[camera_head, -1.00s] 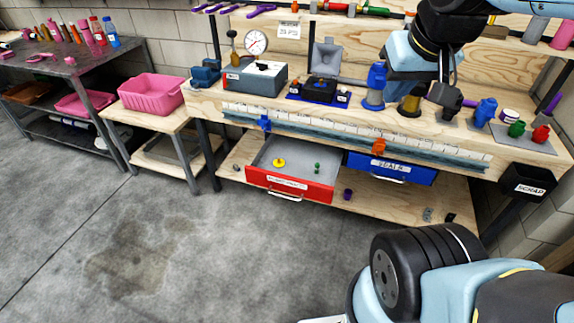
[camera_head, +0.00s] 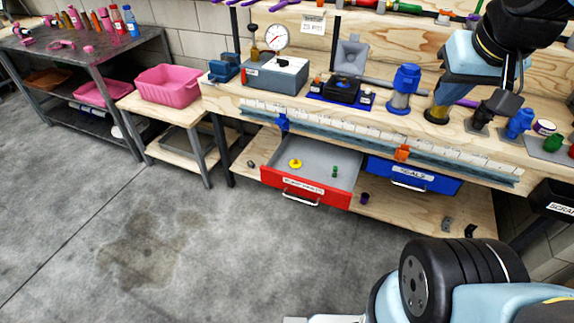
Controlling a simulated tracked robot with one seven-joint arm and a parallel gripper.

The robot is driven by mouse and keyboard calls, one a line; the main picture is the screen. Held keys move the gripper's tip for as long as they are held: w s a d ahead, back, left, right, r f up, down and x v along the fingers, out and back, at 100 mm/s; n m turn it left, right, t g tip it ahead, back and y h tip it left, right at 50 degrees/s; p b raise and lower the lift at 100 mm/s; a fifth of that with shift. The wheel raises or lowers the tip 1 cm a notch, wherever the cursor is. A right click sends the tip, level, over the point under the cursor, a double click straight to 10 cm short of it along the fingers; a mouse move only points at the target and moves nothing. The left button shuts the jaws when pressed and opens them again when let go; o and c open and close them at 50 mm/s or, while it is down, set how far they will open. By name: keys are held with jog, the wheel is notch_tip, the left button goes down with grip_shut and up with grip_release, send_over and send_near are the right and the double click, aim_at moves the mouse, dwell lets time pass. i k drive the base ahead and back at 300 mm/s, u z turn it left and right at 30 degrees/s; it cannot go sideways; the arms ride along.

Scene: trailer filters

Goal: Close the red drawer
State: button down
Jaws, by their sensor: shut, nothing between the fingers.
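The red drawer (camera_head: 300,189) hangs under the front of the wooden workbench and is pulled out. Its grey inside shows a yellow round piece (camera_head: 295,163) and a small green piece (camera_head: 335,171). Its front has a white label and a metal handle. My gripper (camera_head: 506,104) is small and dark at the upper right, above the bench top, well to the right of the drawer and apart from it. It looks shut and empty, though its fingertips are hard to make out.
A blue drawer (camera_head: 410,177) labelled SEALS sits right of the red one and looks shut. A lower shelf (camera_head: 440,212) lies beneath both. Valves, a gauge box (camera_head: 275,75) and parts crowd the bench top. The concrete floor (camera_head: 150,240) in front is clear.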

aim_at(317, 161)
jog(key=i, duration=0.9)
jog(key=u, duration=0.05)
